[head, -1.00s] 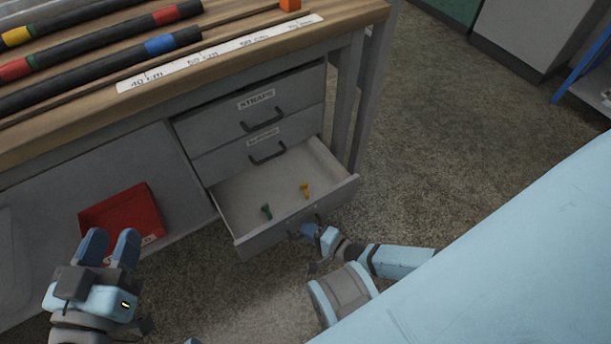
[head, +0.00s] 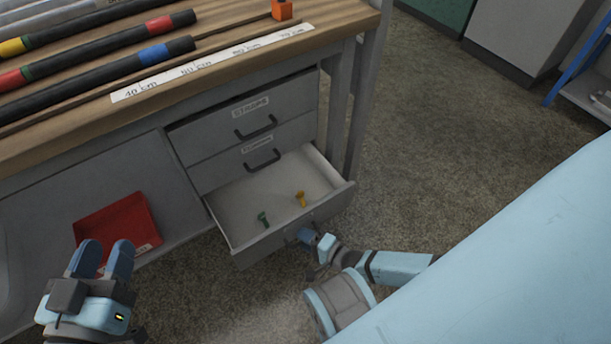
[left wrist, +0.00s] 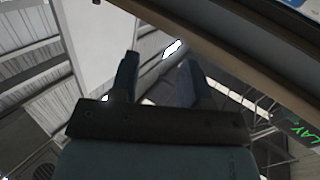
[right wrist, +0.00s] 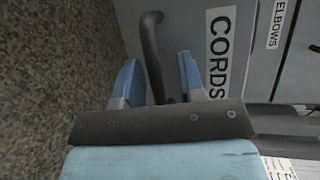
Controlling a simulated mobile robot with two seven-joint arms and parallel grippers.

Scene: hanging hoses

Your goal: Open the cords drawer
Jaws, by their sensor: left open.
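The cords drawer (head: 245,247) is the bottom drawer of the bench unit and stands pulled out, with its inside showing. Its front reads CORDS (right wrist: 219,50) in the right wrist view. My right gripper (head: 305,236) is at its front. In the right wrist view the dark bar handle (right wrist: 152,45) lies between the fingers of this gripper (right wrist: 162,78). The fingers are apart, with a gap beside the bar. My left gripper (head: 103,259) is open and empty at the lower left, pointing up, with its fingers also in the left wrist view (left wrist: 158,75).
A green piece (head: 263,219) and a yellow piece (head: 301,199) lie in the open drawer. The straps drawer (head: 215,117) and elbows drawer (head: 225,168) above are shut. A red bin (head: 118,222) is behind my left gripper. Floor (head: 430,150) is clear at right.

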